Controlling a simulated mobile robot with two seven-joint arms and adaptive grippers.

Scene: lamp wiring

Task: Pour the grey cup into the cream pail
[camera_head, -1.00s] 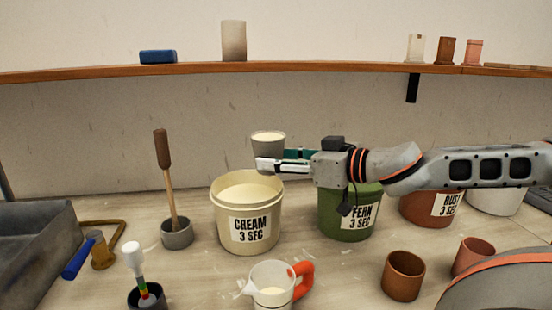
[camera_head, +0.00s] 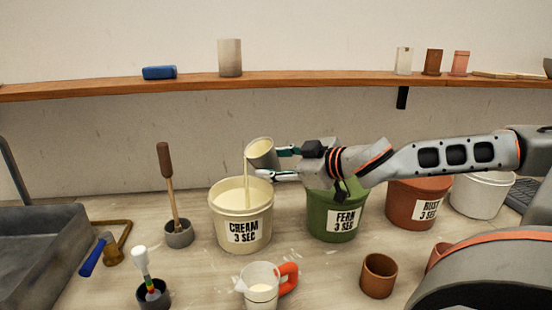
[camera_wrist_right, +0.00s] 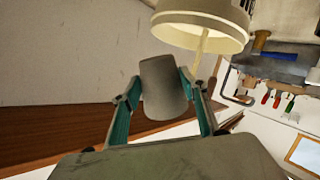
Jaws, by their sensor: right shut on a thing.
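The grey cup (camera_head: 263,154) is tilted to the left above the cream pail (camera_head: 241,228), and a thin cream stream (camera_head: 247,170) runs from its lip into the pail. The pail is labelled "CREAM 3 SEC" and holds pale liquid. My right gripper (camera_head: 268,163) is shut on the cup from the right side. In the right wrist view the grey cup (camera_wrist_right: 164,88) sits between the fingers, with the pail (camera_wrist_right: 202,25) and the stream beyond it. My left gripper is not in view.
A green "FERN" pail (camera_head: 333,220) stands right of the cream pail, under my right arm. A measuring jug (camera_head: 260,290) with a red handle stands in front. A brush in a grey pot (camera_head: 179,234) stands left. A wooden shelf (camera_head: 300,80) runs behind.

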